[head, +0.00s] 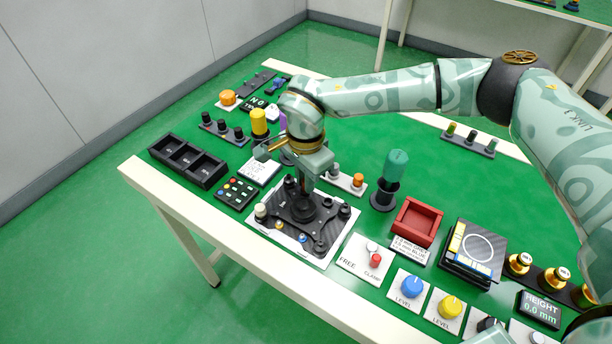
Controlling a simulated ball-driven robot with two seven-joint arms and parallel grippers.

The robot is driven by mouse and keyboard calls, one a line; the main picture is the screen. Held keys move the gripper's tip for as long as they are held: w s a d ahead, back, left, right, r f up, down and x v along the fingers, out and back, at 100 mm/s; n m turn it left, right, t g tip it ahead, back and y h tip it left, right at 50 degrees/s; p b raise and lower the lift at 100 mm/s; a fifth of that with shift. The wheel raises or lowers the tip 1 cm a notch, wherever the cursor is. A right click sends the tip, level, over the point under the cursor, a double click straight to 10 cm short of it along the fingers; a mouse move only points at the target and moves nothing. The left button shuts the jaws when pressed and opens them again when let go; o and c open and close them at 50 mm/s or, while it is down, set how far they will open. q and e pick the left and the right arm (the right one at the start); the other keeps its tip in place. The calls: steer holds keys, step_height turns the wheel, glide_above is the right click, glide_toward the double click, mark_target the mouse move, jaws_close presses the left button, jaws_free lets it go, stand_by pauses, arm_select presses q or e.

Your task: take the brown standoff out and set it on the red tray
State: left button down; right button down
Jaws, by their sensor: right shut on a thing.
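The red tray (429,211) is a small square open tray right of the middle of the table; it looks empty. A dark gimbal plate (291,212) with several short posts at its corners lies on a white board left of the tray. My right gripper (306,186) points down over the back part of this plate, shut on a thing. A dark post (291,186) shows at the jaws, and I take it for the brown standoff; its colour is hard to tell and the jaws partly hide it.
A green cylinder on a black stand (396,165) rises between the gripper and the tray's back. A free/clamp panel (366,258) and dials (412,286) line the front. A black compartment box (187,160) stands at left.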

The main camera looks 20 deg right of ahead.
steer(key=c, duration=1.3)
jaws_free()
arm_select(q)
steer(key=r+p, duration=0.1)
steer(key=w+r+p, duration=0.1)
steer(key=r+p, duration=0.1)
steer(key=w+r+p, duration=0.1)
steer(key=shift+r+p, duration=0.15)
steer(key=shift+p, duration=0.2)
arm_select(e)
step_height(320, 180, up, 16)
steer(key=shift+r, duration=0.1)
